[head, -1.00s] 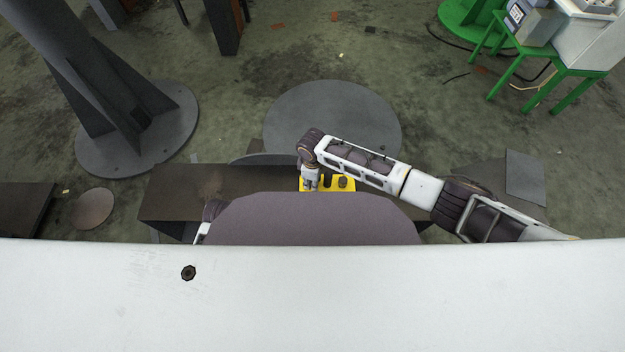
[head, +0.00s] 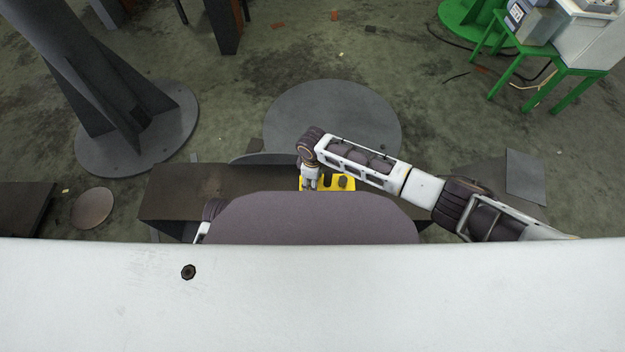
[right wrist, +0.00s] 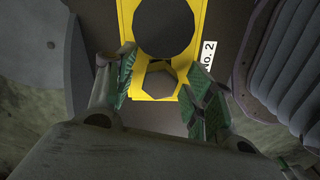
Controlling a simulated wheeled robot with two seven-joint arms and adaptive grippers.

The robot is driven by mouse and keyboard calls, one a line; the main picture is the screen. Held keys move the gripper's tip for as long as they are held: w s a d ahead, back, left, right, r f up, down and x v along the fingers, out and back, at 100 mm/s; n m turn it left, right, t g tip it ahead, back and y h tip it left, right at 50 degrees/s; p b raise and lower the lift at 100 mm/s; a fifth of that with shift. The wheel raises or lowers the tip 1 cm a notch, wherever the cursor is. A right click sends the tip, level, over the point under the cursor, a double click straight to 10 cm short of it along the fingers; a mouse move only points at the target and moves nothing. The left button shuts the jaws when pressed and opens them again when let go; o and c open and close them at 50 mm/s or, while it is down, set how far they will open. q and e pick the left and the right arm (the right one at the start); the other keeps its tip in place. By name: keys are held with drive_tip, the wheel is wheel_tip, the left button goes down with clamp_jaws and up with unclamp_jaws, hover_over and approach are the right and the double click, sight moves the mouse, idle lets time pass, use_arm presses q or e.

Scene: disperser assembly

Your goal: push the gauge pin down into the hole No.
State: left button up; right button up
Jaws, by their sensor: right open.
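The yellow block (head: 349,187) stands on the dark brown bench. My right gripper (head: 311,186) points down at the block's left end. In the right wrist view the gripper (right wrist: 161,72) is open, its green-padded fingers apart. A brown six-sided piece (right wrist: 160,80), which looks like the gauge pin's top, sits between them at the near end of the yellow block (right wrist: 124,14). A gap shows on each side of it. How deep it sits cannot be told. A larger dark round shape (right wrist: 164,26) lies beyond it. My left gripper is hidden.
A white label reading No. 2 (right wrist: 208,54) lies right of the block. The bench (head: 190,190) is clear left of the block. Grey round plates lie behind it. A green stool (head: 530,58) with boxes stands far off at the upper right.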

wheel_tip(320, 180, up, 11)
drive_tip(key=shift+r, duration=0.2)
idle(0.5)
idle(0.8)
